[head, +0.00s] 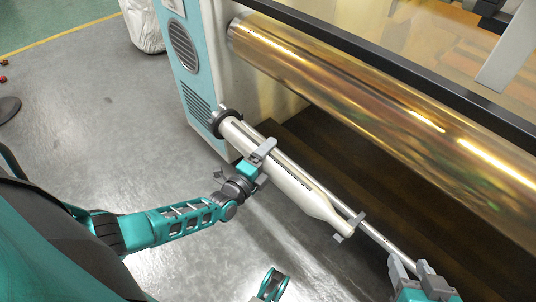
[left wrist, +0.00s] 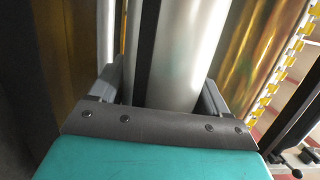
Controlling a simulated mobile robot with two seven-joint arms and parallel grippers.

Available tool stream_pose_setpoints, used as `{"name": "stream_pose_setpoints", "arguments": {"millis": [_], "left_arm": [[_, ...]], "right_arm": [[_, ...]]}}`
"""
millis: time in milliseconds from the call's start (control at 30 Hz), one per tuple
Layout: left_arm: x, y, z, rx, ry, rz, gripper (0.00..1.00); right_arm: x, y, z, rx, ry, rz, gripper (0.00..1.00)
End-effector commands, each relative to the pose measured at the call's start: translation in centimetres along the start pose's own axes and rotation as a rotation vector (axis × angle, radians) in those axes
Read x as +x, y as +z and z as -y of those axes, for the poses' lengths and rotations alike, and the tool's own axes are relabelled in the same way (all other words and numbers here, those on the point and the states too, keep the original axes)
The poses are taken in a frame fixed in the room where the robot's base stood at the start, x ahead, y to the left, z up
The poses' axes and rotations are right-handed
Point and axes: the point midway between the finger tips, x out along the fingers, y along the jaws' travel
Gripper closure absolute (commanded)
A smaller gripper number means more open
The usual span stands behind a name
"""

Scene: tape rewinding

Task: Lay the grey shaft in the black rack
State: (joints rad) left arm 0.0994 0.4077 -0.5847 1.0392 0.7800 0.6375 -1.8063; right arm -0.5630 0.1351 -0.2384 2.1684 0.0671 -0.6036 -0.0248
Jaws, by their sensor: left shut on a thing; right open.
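The grey shaft (head: 285,183) is a pale, thick cylinder that lies slanted along the front of the machine, its near end tapering. My left gripper (head: 264,152) is shut around its middle; the left wrist view shows the shaft (left wrist: 185,50) between the two fingers (left wrist: 160,90). Its far end meets a black ring (head: 225,120) on the machine's side panel; I cannot tell whether it sits inside. Its tapered end is at a small grey bracket (head: 350,225). My right gripper (head: 422,272) is open at the lower right. I cannot make out the black rack.
A thin metal rod (head: 375,233) runs beside the shaft towards my right gripper. The machine's large golden roll (head: 350,90) and black bar (head: 400,68) lie behind. A white bag (head: 143,25) stands at the upper left. The grey floor (head: 100,130) on the left is mostly clear.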

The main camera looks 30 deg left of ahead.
Motion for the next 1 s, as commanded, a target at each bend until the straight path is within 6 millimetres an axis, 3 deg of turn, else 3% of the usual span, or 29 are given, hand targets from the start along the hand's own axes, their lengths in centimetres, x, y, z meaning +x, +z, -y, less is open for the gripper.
{"name": "stream_pose_setpoints", "arguments": {"millis": [767, 800, 1000], "left_arm": [[0.3, 0.0, -0.8, -0.001, -0.013, 0.001, 0.78], [0.2, 0.0, -0.9, -0.001, -0.012, 0.001, 0.22], [0.1, 0.0, -1.1, -0.001, -0.006, 0.001, 0.02]], "right_arm": [[-0.1, 0.5, 0.1, 0.003, -0.001, 0.009, 0.52], [-0.1, 0.5, 0.1, 0.003, 0.000, 0.009, 0.52], [0.0, 0.3, 0.0, 0.001, 0.000, 0.005, 0.52]]}}
